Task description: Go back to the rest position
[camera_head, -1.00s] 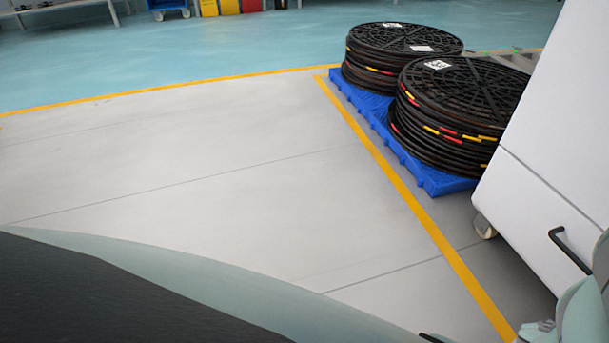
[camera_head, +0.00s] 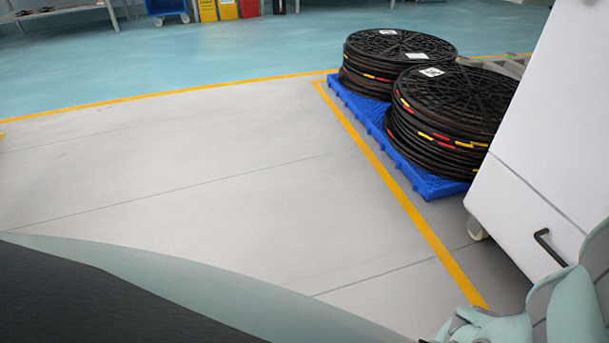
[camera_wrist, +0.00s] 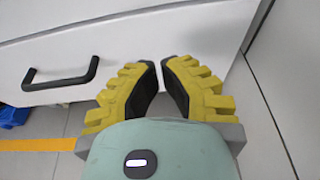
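My gripper (camera_wrist: 161,66) shows in the wrist view, with two stepped yellow fingers and black inner pads. The fingertips lean in and almost meet, with a thin gap and nothing held between them. They are in front of a white cabinet front (camera_wrist: 180,35), to the right of its black handle (camera_wrist: 60,78). In the head view, pale green parts of my arm show at the lower right; the gripper's fingers are out of that view.
A white wheeled cabinet (camera_head: 545,130) stands at the right, close to my arm. Behind it, black cable reels (camera_head: 455,105) sit on a blue pallet (camera_head: 430,187). A yellow floor line (camera_head: 400,195) runs alongside. The grey floor (camera_head: 190,170) at left and middle is clear.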

